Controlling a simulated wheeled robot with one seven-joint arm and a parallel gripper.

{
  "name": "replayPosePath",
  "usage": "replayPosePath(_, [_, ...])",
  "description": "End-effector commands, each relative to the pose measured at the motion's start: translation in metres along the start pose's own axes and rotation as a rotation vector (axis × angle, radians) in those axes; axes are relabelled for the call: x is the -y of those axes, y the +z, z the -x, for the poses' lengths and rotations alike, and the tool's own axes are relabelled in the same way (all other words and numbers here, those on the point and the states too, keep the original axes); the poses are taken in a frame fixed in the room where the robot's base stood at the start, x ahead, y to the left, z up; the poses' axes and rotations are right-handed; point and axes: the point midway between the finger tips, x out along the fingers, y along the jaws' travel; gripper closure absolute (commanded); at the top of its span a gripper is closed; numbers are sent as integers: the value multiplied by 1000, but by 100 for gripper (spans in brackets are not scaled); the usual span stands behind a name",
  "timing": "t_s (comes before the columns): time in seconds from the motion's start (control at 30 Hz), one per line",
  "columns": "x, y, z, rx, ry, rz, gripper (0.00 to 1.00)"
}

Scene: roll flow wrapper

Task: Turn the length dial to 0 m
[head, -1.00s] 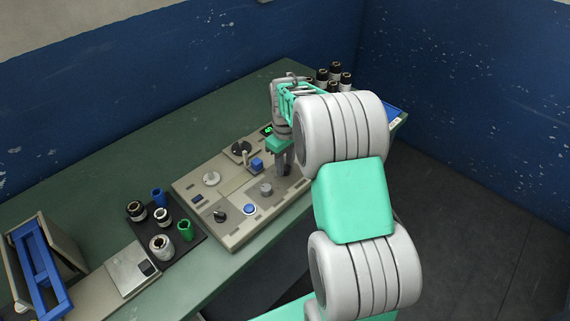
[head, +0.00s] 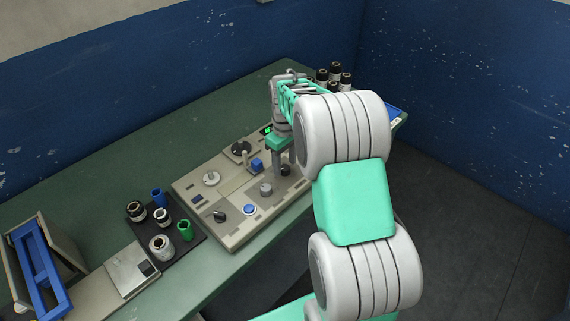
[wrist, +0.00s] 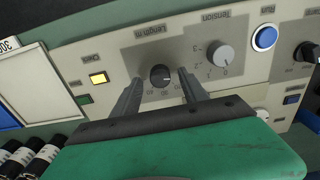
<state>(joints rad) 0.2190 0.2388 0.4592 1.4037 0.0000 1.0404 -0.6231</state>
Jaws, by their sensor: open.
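The length dial (wrist: 161,75) is a small black round knob under the label "Length m" in the wrist view. Its scale numbers are partly hidden by my fingers, and I cannot read which mark its pointer faces. In the head view the dial (head: 285,170) shows as a dark knob at my fingertips. My gripper (wrist: 160,78) is open, with one finger on each side of the dial and a visible gap to it on both sides. In the head view my gripper (head: 285,166) points down at the panel's right part.
The grey tension dial (wrist: 219,54) and blue run button (wrist: 265,38) lie right of the length dial. A lit yellow button (wrist: 98,78) and a screen (wrist: 40,88) lie left. The control panel (head: 235,238) stands on a green table (head: 110,150). Dark rolls (head: 335,70) stand behind.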

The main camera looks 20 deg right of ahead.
Motion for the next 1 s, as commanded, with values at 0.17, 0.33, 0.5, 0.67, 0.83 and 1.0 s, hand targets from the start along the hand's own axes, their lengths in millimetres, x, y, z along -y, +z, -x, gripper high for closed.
replayPosePath(0.17, [-1, -1, 37, -5, 4, 0, 49])
replayPosePath(0.33, [0, 0, 63, -2, 2, 0, 49])
replayPosePath(0.5, [0, 0, 70, 0, 0, 0, 49])
replayPosePath(0.67, [0, 0, 69, 0, 0, 0, 49])
replayPosePath(0.83, [5, 2, 74, -7, 5, -6, 49])
replayPosePath(1.0, [57, 29, 105, -73, 41, -95, 49])
